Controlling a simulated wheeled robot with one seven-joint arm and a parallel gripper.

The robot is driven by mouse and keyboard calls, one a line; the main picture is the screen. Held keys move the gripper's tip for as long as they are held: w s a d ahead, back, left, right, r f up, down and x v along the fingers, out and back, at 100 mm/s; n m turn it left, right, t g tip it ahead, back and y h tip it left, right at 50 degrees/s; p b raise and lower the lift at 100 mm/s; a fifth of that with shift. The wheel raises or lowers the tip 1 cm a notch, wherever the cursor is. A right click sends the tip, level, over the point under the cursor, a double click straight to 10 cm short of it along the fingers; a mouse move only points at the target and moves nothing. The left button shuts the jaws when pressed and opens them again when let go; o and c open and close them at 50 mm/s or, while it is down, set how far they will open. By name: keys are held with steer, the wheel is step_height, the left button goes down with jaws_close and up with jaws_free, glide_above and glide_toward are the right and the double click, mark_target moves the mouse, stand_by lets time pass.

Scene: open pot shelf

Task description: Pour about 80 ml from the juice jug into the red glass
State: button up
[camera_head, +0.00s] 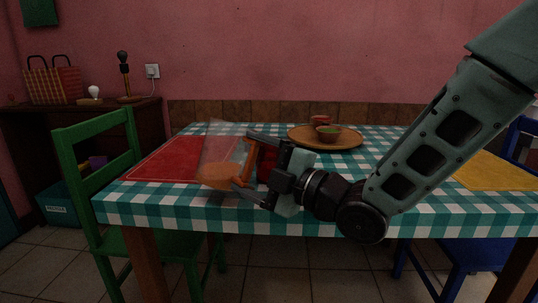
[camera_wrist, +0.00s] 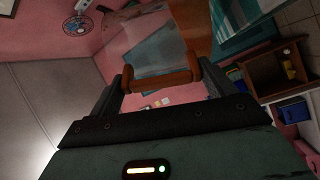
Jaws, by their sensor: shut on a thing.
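The juice jug (camera_head: 222,146) is clear, with orange juice low inside it and an orange handle. It leans slightly in the head view, over the red placemat near the table's front left. My gripper (camera_head: 246,163) is shut on the jug's handle from the right. In the wrist view the handle (camera_wrist: 160,82) lies between my gripper's fingers (camera_wrist: 168,80), with the clear jug body beyond it. A dark red shape (camera_head: 266,166) shows behind my gripper in the head view. It may be the red glass, but my gripper hides most of it.
A round wooden tray (camera_head: 350,143) with small bowls (camera_head: 328,133) stands at the back middle of the checked table (camera_head: 400,228). A red placemat (camera_head: 165,160) lies at left and a yellow one (camera_head: 495,172) at right. A green chair (camera_head: 100,150) stands at the left edge.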

steer(key=shift+s+a+f+n+b, duration=0.2)
steer(key=shift+f+n+b, duration=0.25)
steer(key=shift+f, duration=0.1)
steer(key=n+b, duration=0.1)
steer(key=n, duration=0.1)
steer(key=s+a+n+g+b, duration=0.1)
steer(key=n+b, duration=0.1)
steer(key=shift+a+f+h, duration=0.1)
steer(key=shift+f+h, duration=0.1)
steer(key=shift+h, duration=0.2)
